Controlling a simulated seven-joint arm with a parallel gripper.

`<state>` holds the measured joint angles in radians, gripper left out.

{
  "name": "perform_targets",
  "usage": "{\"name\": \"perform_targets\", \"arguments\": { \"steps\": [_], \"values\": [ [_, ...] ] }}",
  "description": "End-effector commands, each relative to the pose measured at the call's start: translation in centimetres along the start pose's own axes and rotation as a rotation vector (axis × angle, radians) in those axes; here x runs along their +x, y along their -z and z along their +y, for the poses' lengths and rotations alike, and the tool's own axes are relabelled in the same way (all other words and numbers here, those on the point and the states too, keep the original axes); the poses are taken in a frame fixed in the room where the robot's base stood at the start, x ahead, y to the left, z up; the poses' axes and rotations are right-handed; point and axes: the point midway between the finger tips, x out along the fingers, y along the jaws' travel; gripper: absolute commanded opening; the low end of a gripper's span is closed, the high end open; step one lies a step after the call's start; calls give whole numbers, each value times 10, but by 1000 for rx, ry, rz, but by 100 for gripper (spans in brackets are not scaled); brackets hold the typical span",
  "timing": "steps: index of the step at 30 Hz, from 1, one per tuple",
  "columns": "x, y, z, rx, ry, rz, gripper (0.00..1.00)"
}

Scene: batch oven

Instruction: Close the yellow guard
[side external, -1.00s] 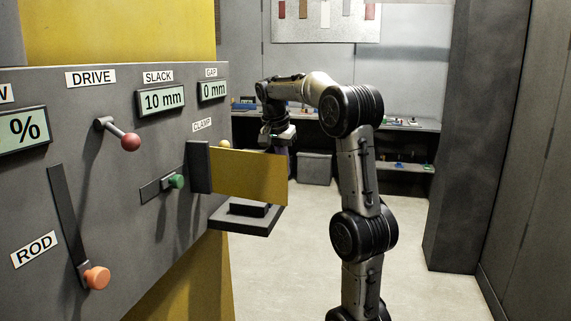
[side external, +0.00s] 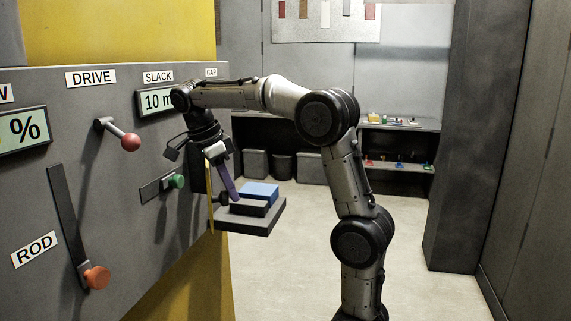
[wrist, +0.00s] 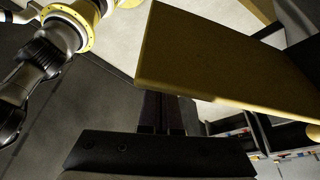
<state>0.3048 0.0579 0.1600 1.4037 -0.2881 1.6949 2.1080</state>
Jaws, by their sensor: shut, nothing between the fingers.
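The yellow guard (side external: 210,200) shows almost edge-on as a thin upright strip at the right end of the grey panel, in front of the ledge. In the wrist view the guard (wrist: 225,60) is a broad yellow plate filling the upper right. My gripper (side external: 232,194) is shut and empty, pointing down close to the right of the guard, above the ledge. In the wrist view the dark fingers (wrist: 168,100) are just below the plate's lower edge; I cannot tell whether they touch it. My wrist hides the guard's hinge area.
A dark ledge (side external: 255,222) holds a blue block (side external: 260,190) close to my fingers. The panel carries a green knob (side external: 177,181), a red-knobbed lever (side external: 130,141) and an orange rod handle (side external: 97,277). Open floor lies right of the ledge.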

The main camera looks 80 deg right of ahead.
Motion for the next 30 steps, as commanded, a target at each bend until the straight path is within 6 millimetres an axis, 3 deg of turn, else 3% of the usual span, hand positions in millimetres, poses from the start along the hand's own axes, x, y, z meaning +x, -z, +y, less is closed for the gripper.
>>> {"name": "perform_targets", "arguments": {
  "steps": [6,12,21,30],
  "values": [
    [-12,-39,-4,24,-12,0,0],
    [-21,-63,-10,126,-45,0,0],
    [-28,-80,-17,124,-44,-2,0],
    [-28,-83,-18,124,-44,-1,0]
  ]
}}
